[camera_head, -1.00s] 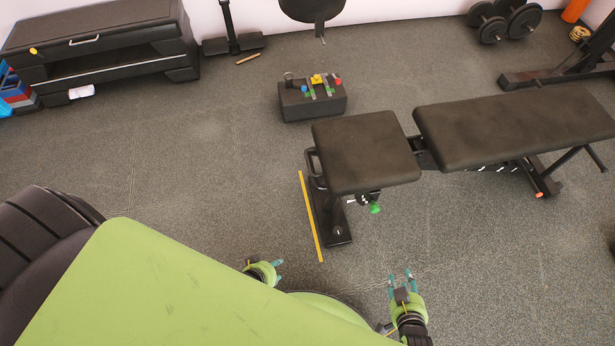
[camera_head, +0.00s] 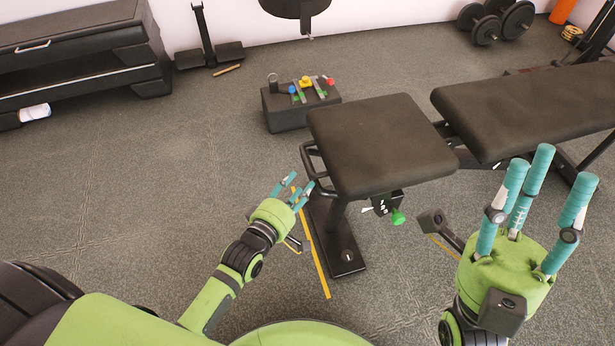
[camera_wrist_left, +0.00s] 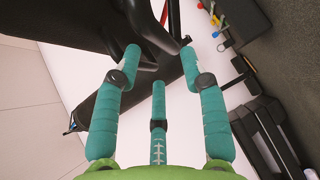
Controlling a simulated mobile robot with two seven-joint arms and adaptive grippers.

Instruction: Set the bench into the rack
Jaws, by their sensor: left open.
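The black padded bench (camera_head: 378,142) stands on the floor right of centre, its seat end toward me and its long back pad (camera_head: 535,108) reaching to the right. A black handle (camera_head: 310,161) is at the seat's left end, and a green knob (camera_head: 397,217) hangs below the seat. My left gripper (camera_head: 297,187) is open close to the handle; contact cannot be told. In the left wrist view its spread fingers (camera_wrist_left: 162,70) stand before a dark curved part of the bench (camera_wrist_left: 95,25). My right gripper (camera_head: 535,190) is open and empty in front of the bench's right part.
A yellow strip (camera_head: 317,255) lies on the floor beside the bench foot. A black box with coloured knobs (camera_head: 290,110) stands behind the handle. Dumbbells (camera_head: 490,22) are at the back, and a black frame (camera_head: 597,50) at the right edge.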

